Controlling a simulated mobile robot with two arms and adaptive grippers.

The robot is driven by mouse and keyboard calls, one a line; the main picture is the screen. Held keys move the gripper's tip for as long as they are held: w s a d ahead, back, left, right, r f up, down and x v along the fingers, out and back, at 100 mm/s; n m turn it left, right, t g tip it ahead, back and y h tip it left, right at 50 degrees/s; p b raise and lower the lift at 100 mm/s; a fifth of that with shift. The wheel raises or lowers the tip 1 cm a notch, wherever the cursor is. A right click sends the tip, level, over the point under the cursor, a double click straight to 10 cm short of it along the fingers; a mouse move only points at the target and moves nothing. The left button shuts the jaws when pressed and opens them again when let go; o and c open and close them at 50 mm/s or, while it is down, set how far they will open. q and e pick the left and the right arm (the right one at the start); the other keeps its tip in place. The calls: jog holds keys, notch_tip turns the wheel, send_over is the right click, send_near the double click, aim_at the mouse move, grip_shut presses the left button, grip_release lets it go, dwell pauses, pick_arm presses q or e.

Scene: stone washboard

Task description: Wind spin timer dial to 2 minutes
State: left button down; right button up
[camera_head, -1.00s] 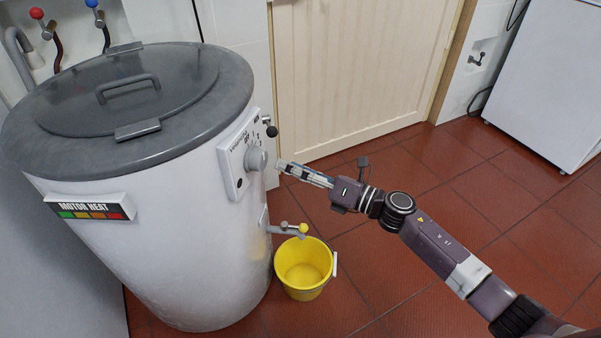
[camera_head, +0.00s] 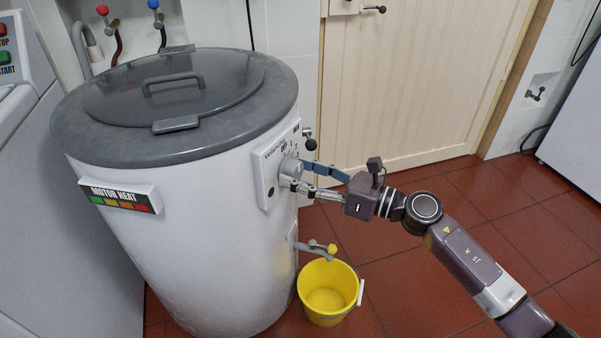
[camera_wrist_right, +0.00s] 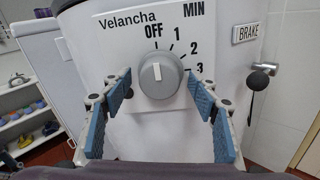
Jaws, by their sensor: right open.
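The spin timer dial (camera_wrist_right: 160,76) is a round grey knob on a white panel (camera_wrist_right: 120,42) marked Velancha, OFF, 1, 2, 3 and MIN. Its light pointer mark faces up, towards OFF. My right gripper (camera_wrist_right: 162,97) is open, with its blue-padded fingers on either side of the dial and a gap on both sides in the wrist view. In the head view the dial (camera_head: 291,168) shows on the side of the white drum machine (camera_head: 200,235), and the right gripper (camera_head: 296,175) reaches it from the right. My left gripper is not in view.
A brake lever (camera_wrist_right: 259,79) with a black knob stands right of the panel. Below the dial are a drain tap (camera_head: 318,248) and a yellow bucket (camera_head: 328,292) on the red tiled floor. A cream door (camera_head: 405,80) is behind.

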jog(key=shift+w+a, duration=0.1)
jog(key=c, duration=1.2)
jog(key=shift+o, duration=0.2)
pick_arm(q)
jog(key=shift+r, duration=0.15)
pick_arm(e)
jog(key=shift+m, duration=0.4)
jog(key=shift+p, duration=0.4)
jog(key=m+p, duration=0.4)
jog(key=m, duration=0.2)
jog(key=shift+r, duration=0.15)
jog(key=m+p, duration=0.2)
jog(key=m, duration=0.3)
jog(key=shift+t+p, duration=0.4)
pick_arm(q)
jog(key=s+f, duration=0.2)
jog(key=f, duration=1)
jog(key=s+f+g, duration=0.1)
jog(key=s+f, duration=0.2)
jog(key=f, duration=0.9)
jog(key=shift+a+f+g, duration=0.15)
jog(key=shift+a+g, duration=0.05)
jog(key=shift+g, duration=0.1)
pick_arm(e)
jog(key=shift+f+m, duration=0.2)
jog(key=shift+m, duration=0.1)
